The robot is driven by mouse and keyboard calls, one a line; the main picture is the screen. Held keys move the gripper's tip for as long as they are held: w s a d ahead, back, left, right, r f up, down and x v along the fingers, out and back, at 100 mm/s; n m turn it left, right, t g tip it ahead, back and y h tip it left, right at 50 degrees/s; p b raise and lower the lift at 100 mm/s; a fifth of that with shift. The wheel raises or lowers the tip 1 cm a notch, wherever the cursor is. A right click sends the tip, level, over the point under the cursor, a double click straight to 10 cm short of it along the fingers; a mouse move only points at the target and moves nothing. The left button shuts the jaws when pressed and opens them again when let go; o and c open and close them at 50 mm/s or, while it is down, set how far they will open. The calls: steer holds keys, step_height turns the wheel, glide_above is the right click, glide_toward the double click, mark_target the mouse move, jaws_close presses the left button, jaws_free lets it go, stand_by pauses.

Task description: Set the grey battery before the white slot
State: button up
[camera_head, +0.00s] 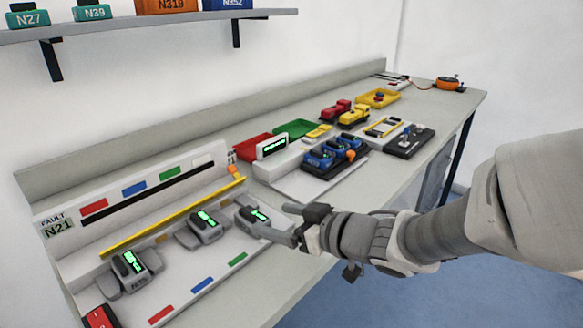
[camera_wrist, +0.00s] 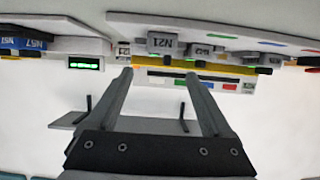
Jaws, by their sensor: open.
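Several grey battery-like units with green displays stand on the white station at the left of the bench: a near one (camera_head: 131,270), a middle one (camera_head: 205,226) and a far one (camera_head: 250,213). I cannot tell which one the task means. My gripper (camera_head: 284,222) is open beside the far unit and partly covers it. The white mark (camera_head: 202,161) is the rightmost of the coloured marks on the station's back panel, after red, blue and green. In the wrist view, my gripper (camera_wrist: 160,74) has its fingers apart with nothing between them; a grey block labelled N21 (camera_wrist: 163,43) lies beyond.
A yellow rail (camera_head: 170,218) crosses the station. A red unit (camera_head: 100,317) sits at its near corner. Blue units in a dark rack (camera_head: 333,158), red (camera_head: 252,147) and green (camera_head: 294,130) trays stand farther along. A shelf (camera_head: 150,22) hangs above.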

steer(key=shift+s+d+r+b, duration=0.15)
steer(key=shift+s+d+b, duration=0.35)
steer(key=shift+b, duration=0.25)
steer(key=shift+b+v, duration=0.75)
steer(key=shift+v, duration=0.2)
steer(key=d+r+m+t+h, duration=0.3)
steer(key=d+m+h, duration=0.65)
steer(key=d, duration=0.65)
steer(key=s+a+f+g, duration=0.1)
steer(key=s+g, duration=0.2)
steer(key=s, duration=0.4)
steer(key=s+a+f+g, duration=0.1)
steer(key=s+f+g, duration=0.1)
steer(key=s, duration=0.5)
steer(key=shift+f+g+h, duration=0.3)
steer(key=shift+g+h, duration=0.15)
steer(key=shift+g, duration=0.45)
steer(key=shift+r, duration=0.15)
step_height(320, 180, up, 22)
steer(key=p, duration=2.2)
